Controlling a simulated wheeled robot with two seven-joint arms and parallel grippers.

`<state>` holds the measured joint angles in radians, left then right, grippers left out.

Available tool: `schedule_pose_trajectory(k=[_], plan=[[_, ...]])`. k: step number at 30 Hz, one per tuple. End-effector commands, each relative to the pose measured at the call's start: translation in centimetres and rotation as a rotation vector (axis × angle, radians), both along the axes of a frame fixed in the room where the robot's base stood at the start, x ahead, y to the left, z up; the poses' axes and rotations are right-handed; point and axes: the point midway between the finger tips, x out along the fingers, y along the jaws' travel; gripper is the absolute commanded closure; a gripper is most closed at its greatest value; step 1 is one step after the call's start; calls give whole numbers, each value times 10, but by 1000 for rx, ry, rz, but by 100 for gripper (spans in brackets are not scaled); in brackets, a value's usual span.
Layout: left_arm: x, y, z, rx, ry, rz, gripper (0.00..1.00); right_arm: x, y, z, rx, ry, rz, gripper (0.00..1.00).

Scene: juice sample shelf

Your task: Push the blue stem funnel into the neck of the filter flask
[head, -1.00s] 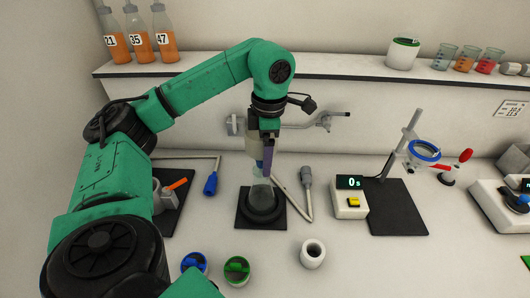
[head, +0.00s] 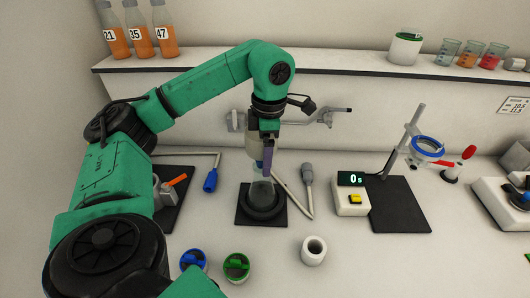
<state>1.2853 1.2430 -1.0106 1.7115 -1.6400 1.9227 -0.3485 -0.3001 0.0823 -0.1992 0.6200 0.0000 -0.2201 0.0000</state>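My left gripper (head: 265,160) points straight down over the filter flask (head: 262,197). The flask is clear and stands upright in a black ring on a black square base. The pale funnel (head: 253,147) with a blue stem is between the gripper's fingers, which look shut on it. Its stem points down at the flask's neck. The fingers hide part of the funnel and of the neck, so I cannot tell how deep the stem sits. My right gripper is not in view.
A grey-handled hose (head: 308,175) lies just right of the flask. A timer box (head: 351,200) reading 0 s and a stand with a blue ring (head: 427,147) are further right. A white cup (head: 313,250) and two lidded jars (head: 236,267) stand in front.

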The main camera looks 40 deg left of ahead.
Motion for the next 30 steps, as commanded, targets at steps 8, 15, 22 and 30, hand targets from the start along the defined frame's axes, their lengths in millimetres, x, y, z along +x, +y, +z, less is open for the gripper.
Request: schedule_pose_trajectory(k=[8, 15, 22, 30], plan=[[0, 0, -7, 0, 0, 0, 68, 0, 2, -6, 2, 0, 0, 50], [0, 0, -9, 1, -1, 0, 68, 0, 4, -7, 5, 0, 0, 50], [0, 0, -8, 0, 0, 0, 68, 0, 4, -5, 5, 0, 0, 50], [0, 0, -13, 0, 0, 0, 68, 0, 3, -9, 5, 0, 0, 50]])
